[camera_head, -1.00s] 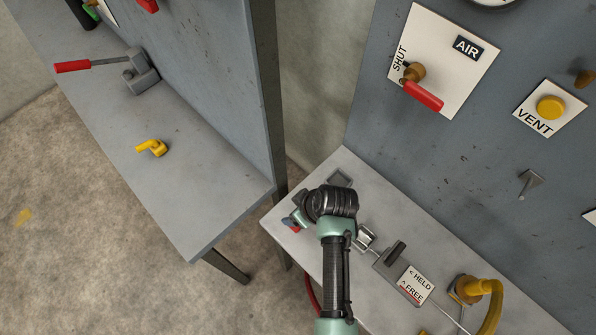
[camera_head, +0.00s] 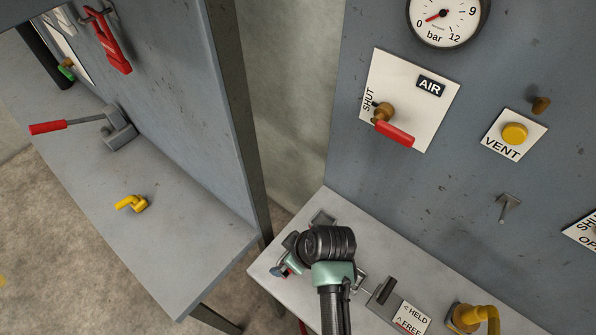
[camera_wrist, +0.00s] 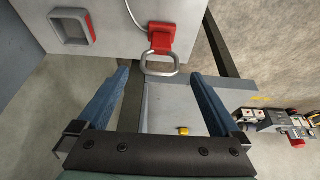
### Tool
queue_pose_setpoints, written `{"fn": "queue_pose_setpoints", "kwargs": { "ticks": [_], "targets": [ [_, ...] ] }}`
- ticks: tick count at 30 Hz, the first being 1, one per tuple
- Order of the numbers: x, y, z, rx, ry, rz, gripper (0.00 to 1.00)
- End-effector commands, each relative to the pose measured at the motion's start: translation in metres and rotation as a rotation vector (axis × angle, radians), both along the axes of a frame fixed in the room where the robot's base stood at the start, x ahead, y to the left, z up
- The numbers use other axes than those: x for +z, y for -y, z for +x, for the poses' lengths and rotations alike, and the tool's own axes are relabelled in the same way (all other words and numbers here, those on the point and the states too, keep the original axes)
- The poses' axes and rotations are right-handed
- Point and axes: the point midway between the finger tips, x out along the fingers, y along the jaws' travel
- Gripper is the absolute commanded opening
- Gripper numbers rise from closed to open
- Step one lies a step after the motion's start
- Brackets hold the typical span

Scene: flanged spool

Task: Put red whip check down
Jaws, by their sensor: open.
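The red whip check (camera_wrist: 160,38) is a red block with a thin cable at its top and a grey metal loop at its lower end. In the wrist view it lies at the bench edge, its loop reaching past the edge. My gripper (camera_wrist: 160,75) is open, with one blue finger on each side of the loop and clear gaps to both. The red block is ahead of the fingertips. In the head view my gripper (camera_head: 283,270) is over the left end of the right bench (camera_head: 262,276), and my wrist hides most of the whip check.
A square grey frame with red (camera_wrist: 72,27) sits on the bench beside the whip check. The left bench (camera_head: 190,245) holds a yellow fitting (camera_head: 131,203) and a red-handled lever (camera_head: 48,128). A gap separates the benches. A HELD/FREE plate (camera_head: 410,318) and a yellow hose (camera_head: 483,314) are to the right.

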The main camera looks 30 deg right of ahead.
Motion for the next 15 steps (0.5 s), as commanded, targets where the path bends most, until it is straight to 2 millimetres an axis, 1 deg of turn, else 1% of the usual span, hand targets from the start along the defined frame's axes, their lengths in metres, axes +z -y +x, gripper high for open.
{"fn": "queue_pose_setpoints", "kwargs": {
  "ticks": [1,3,9,12,15],
  "targets": [
    [0.011,0.002,-0.003,-0.002,0.004,-0.002,1.0],
    [0.023,0.004,-0.009,-0.002,0.003,-0.003,1.0],
    [0.055,0.009,-0.021,-0.002,0.002,-0.002,1.0],
    [0.065,0.01,-0.025,-0.002,0.001,-0.001,1.0],
    [0.071,0.01,-0.028,-0.001,0.0,0.0,1.0]
  ]
}}
